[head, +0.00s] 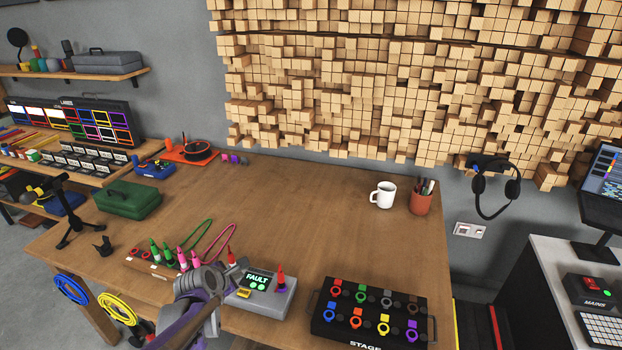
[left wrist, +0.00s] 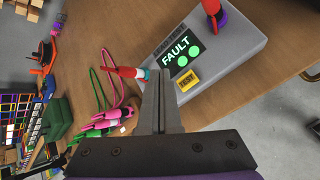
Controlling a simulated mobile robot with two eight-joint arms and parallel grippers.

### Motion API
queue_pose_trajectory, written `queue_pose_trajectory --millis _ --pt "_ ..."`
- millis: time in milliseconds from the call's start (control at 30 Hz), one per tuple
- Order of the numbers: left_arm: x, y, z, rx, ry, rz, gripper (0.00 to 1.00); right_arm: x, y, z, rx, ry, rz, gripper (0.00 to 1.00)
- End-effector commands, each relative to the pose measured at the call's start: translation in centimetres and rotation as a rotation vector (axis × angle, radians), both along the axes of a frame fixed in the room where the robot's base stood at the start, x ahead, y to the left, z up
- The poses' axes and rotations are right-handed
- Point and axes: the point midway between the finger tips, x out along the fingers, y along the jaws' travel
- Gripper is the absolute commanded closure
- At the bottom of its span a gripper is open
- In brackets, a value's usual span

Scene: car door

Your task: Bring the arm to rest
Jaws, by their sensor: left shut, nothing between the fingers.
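My left gripper (head: 238,266) reaches in from the bottom of the head view, over the front of the wooden table (head: 300,200). In the left wrist view its fingers (left wrist: 160,78) are together with nothing between them. The grey tester box (head: 268,299) with a screen reading FAULT and green lights is just right of the gripper; it also fills the upper middle of the left wrist view (left wrist: 232,48). A red plug (head: 281,278) stands on the box. Another red-tipped plug (left wrist: 130,72) lies beside the fingertips; I cannot tell whether they touch. My right gripper is not in view.
Green and pink plugs with cables (head: 168,256) stand left of the gripper. A black STAGE box (head: 366,318) is to the right. A green case (head: 128,200), white mug (head: 382,195) and pen cup (head: 421,203) stand farther back. The table's middle is clear.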

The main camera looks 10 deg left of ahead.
Motion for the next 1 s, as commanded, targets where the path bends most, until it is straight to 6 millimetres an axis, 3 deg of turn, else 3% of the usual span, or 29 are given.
queue_pose_trajectory --millis 167,267,400,600,800,1000 --pt "-2.1 -2.6 1.3 0.132 0.033 -0.159 1.0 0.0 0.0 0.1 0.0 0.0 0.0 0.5" --pt "-5.2 -5.6 2.6 0.31 0.072 -0.376 1.0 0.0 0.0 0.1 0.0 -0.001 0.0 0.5" --pt "-10.8 -9.7 3.9 0.603 0.124 -0.753 1.0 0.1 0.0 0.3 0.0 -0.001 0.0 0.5" --pt "-19.2 -13.5 4.0 0.999 0.17 -1.303 1.0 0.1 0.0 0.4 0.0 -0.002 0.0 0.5" --pt "-25.4 -15.0 2.9 1.285 0.179 -1.732 1.0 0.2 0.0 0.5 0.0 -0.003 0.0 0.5" --pt "-27.7 -15.2 2.2 1.397 0.177 -1.908 1.0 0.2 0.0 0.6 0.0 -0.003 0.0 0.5"
